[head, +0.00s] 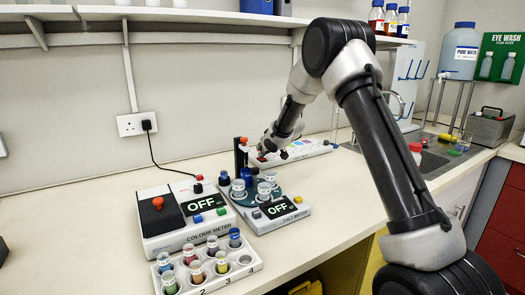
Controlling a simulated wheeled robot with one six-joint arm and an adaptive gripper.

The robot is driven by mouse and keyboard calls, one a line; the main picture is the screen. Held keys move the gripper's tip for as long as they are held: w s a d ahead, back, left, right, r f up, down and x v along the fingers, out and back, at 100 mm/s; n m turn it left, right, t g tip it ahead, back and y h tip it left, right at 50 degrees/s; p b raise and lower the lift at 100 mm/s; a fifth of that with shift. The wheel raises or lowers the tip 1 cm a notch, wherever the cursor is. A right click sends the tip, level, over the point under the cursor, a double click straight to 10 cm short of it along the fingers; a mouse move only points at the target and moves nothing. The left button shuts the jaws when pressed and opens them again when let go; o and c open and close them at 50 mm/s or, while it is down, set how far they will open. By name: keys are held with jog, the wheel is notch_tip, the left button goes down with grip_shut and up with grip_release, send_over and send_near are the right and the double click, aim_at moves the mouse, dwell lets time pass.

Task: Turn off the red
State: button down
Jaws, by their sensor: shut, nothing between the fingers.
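The colour meter (165,240) is a white box at the left of the bench with a dark screen reading OFF. A red button (198,188) shows on its upper right, a red knob (158,203) on its black lid, and blue and green buttons below the screen. A long white strip (303,149) with small coloured parts lies behind. My gripper (262,156) is shut and empty at the strip's left end. It is small and partly covers that end, so contact cannot be told.
A white rack (207,281) of colourful vials stands in front of the colour meter. Vials with white caps stand on the pH meter's round tray, beside a dark post (240,160). A black cable runs to a wall socket (137,124).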

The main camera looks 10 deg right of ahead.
jog(key=shift+s+d+f, duration=0.1)
jog(key=shift+s, duration=0.05)
jog(key=shift+s+d+f, duration=0.1)
jog(key=shift+s+d, duration=0.1)
jog(key=shift+s, duration=0.5)
